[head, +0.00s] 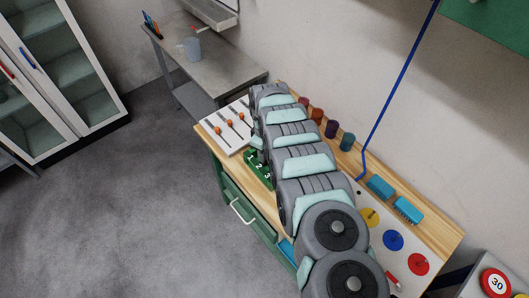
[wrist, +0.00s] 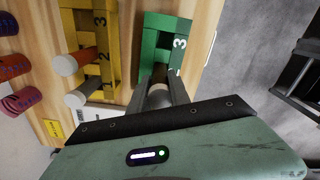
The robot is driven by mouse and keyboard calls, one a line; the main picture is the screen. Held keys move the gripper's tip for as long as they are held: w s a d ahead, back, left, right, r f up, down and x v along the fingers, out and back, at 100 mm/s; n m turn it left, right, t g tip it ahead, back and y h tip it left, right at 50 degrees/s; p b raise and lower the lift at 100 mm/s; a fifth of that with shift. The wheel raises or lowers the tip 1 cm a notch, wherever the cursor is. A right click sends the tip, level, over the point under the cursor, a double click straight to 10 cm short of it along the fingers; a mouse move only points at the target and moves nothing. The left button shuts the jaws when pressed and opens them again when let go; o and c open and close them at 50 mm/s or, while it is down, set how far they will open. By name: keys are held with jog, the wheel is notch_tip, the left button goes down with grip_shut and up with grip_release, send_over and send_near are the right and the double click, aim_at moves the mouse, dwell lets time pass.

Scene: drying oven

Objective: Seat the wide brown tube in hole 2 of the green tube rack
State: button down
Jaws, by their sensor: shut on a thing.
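The green tube rack (wrist: 160,32) lies ahead of my gripper in the wrist view, with a white 3 on it. My gripper (wrist: 163,82) is shut on a tube (wrist: 158,94) at the rack's near end. Its pale round end shows between the fingers; its body is mostly hidden, so I cannot confirm its brown colour. The fingers and tube cover the rack's near end, so I cannot tell whether the tube is in a hole.
Coloured cylinders (head: 331,129) line the wooden bench's (head: 440,232) wall side. A white panel with orange knobs (head: 228,126) lies beyond.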

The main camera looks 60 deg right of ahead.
jog(key=shift+f+b, duration=0.4)
jog(key=shift+f, duration=0.25)
jog(key=c, duration=1.2)
grip_release()
jog(key=shift+r, duration=0.15)
